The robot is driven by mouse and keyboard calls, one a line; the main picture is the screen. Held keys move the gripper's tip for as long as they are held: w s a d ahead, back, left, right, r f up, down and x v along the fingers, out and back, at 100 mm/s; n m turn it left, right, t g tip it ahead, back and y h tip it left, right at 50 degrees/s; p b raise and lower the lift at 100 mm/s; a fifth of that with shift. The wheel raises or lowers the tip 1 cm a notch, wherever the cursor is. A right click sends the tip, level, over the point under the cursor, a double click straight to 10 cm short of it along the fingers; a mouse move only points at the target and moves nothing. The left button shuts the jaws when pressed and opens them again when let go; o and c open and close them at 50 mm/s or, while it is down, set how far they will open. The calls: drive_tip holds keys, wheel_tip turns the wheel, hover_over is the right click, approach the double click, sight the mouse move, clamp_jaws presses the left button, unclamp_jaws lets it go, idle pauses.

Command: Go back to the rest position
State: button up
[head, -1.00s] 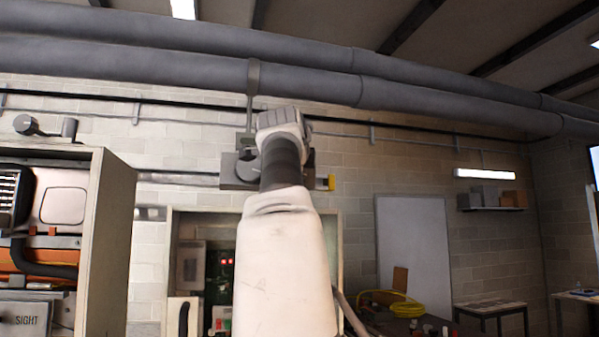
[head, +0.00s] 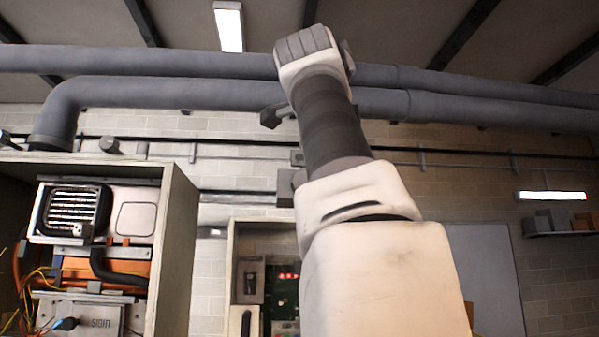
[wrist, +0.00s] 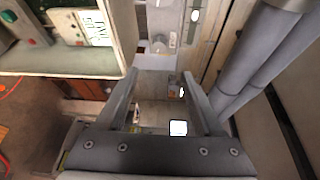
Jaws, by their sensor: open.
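My gripper (wrist: 160,75) shows in the wrist view with its two grey fingers spread apart. Nothing is between them, and it is open and empty. In the head view my white arm rises through the middle, raised toward the ceiling pipes. The gripper is mostly hidden there behind my own wrist. In the wrist view the fingers stand in front of a wall area, clear of any contact that I can see.
At left an open cabinet (head: 178,255) holds a heater unit (head: 72,212) with orange parts and loose wires. A second cabinet (head: 232,262) with red lights stands behind my arm. Grey pipes (head: 180,95) cross above. A pale board (head: 487,275) leans at right.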

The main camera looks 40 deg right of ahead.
drive_tip(key=shift+s+a, duration=0.3)
drive_tip(key=shift+s, duration=0.05)
idle(0.3)
